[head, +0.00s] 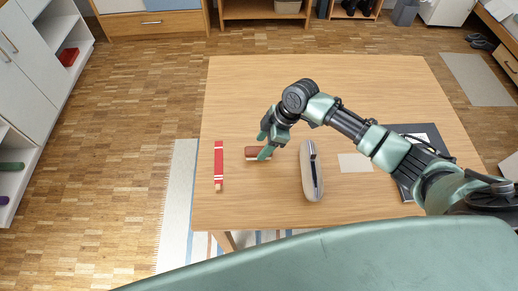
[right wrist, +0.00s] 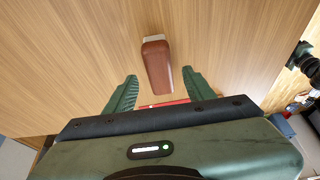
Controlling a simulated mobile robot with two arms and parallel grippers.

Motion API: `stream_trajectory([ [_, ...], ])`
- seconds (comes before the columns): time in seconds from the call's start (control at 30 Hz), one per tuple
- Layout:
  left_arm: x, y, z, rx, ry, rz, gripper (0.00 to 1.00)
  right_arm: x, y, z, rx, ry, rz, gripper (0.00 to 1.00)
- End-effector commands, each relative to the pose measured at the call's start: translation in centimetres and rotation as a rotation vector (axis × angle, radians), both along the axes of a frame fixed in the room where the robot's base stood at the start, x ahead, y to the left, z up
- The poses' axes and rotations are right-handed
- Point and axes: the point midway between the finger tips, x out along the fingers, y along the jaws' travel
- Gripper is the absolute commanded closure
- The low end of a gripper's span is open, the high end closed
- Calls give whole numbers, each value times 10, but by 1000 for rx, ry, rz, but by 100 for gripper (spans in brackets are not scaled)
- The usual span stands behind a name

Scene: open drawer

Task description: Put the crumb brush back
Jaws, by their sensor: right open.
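The crumb brush looks like a small brown-red block (head: 254,153) with a pale edge, lying on the wooden table left of the middle. In the right wrist view the brush (right wrist: 157,65) lies between and just beyond the fingertips, its pale end pointing away. My right gripper (head: 265,145) is open over the brush and hides part of it in the head view. Its two green fingers (right wrist: 159,78) stand apart on either side of the brush, with no clear contact. My left gripper is not in view.
A long beige case (head: 308,184) with a dark strip on it lies right of the brush. A red-and-white strip (head: 218,165) lies to the left. A pale sheet (head: 355,163) and a dark folder (head: 419,129) lie to the right. The table's far part (head: 250,85) is clear.

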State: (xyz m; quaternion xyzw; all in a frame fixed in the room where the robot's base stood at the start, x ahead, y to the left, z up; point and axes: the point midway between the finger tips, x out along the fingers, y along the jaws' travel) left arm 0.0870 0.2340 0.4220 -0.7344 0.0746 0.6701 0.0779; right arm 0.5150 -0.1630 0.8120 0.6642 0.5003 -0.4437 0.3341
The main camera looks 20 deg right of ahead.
Motion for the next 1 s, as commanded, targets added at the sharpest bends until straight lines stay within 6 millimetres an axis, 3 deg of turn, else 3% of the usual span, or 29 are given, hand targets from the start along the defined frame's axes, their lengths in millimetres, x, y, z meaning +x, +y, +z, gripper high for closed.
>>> stream_trajectory([
  [0.2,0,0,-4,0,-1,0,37,-4,-19,44,-1,-4,-1,46],
  [0.4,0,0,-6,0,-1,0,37,-7,-28,70,0,-2,-1,46],
  [0.63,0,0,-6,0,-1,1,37,-9,-31,78,0,0,0,46],
  [1.0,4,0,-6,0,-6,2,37,-17,-23,70,3,6,-5,46],
])
